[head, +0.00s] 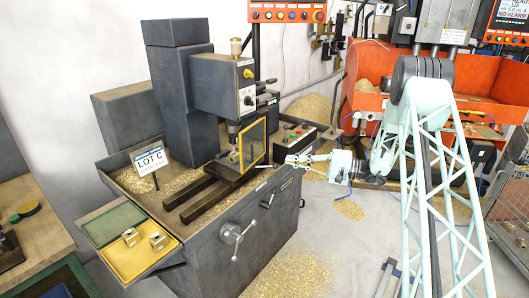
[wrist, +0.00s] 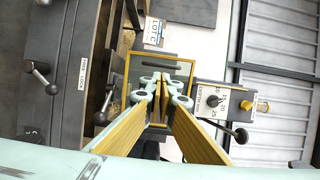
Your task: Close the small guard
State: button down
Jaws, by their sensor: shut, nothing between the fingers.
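The small guard (head: 253,143) is a clear panel in a yellow frame, standing upright beside the drill spindle above the machine bed. Its yellow frame (wrist: 178,57) also shows in the wrist view, straight beyond my fingertips. My gripper (head: 287,161) is shut and empty, just right of the guard in the head view. In the wrist view the fingertips of my gripper (wrist: 161,78) overlap the middle of the panel and hide part of it. I cannot tell whether they touch it. The guard's hinge is not clear.
The drilling machine (head: 177,95) carries a control box (head: 295,134) right behind the guard. A crank handle (head: 236,234) sticks out of its front. A LOT C sign (head: 150,160) stands in brass chips at left. A yellow tray (head: 143,258) holds two small parts.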

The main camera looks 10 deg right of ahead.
aim_at(252, 154)
jog(key=shift+w+a, duration=0.1)
dwell(0.5)
jog(key=x, duration=1.3)
jog(key=shift+a, duration=0.25)
jog(key=shift+w, duration=0.1)
jog(key=shift+a+b, duration=0.2)
jog(key=shift+b, duration=0.15)
jog(key=shift+b+x, duration=1.5)
jog(key=shift+x, duration=0.1)
jog(key=shift+a, duration=0.1)
